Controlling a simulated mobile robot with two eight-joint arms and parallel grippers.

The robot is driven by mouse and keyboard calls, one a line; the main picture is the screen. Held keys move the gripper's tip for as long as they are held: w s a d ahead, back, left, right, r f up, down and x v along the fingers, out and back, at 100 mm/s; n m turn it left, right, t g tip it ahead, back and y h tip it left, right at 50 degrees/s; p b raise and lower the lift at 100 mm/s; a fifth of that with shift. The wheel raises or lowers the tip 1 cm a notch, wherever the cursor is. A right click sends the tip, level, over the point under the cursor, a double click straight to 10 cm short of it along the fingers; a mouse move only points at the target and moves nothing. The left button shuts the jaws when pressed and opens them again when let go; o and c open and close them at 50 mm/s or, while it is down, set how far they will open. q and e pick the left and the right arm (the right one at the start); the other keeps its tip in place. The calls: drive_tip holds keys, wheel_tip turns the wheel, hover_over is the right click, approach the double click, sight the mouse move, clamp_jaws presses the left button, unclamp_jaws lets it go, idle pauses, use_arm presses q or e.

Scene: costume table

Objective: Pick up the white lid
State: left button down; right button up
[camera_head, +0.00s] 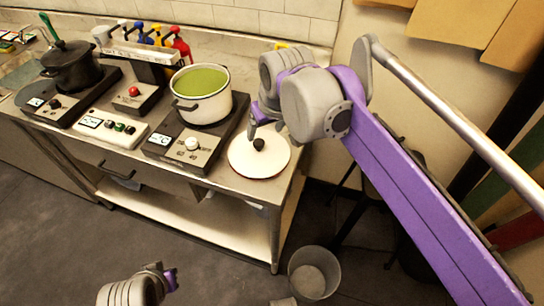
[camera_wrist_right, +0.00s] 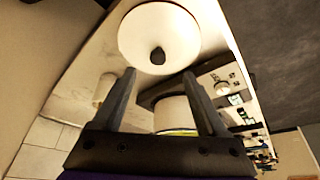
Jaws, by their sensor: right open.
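The white lid (camera_head: 246,160) is a round disc with a dark knob (camera_head: 259,144). It lies knob up on the right end of the metal table. In the right wrist view the lid (camera_wrist_right: 178,36) is beyond the fingertips, with its knob (camera_wrist_right: 158,56) near the middle. My right gripper (camera_head: 265,122) is just above the lid's far edge in the head view. In the wrist view its two fingers (camera_wrist_right: 159,74) are spread, with nothing held between them. My left gripper (camera_head: 168,280) is partly in view at the bottom, away from the table; its jaws are not clear.
A white pot (camera_head: 203,108) with green contents stands on a hotplate left of the lid. A black pot (camera_head: 72,72) is on the left hotplate. A control box (camera_head: 135,94) and bottles (camera_head: 181,46) stand behind. A grey bin (camera_head: 314,268) is on the floor.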

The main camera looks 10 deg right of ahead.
sight(259, 142)
drive_tip(key=x, duration=0.5)
drive_tip(key=shift+w+a+f+b, duration=0.15)
drive_tip(key=shift+w+a+b, duration=0.05)
drive_tip(key=shift+w+b, duration=0.1)
drive_tip(key=shift+w+x, duration=0.15)
drive_tip(key=shift+x, duration=1.2)
drive_tip(key=shift+w+x, duration=0.15)
drive_tip(key=shift+x, duration=1.2)
drive_tip(key=shift+d, duration=0.2)
drive_tip(key=shift+c, duration=0.2)
clamp_jaws()
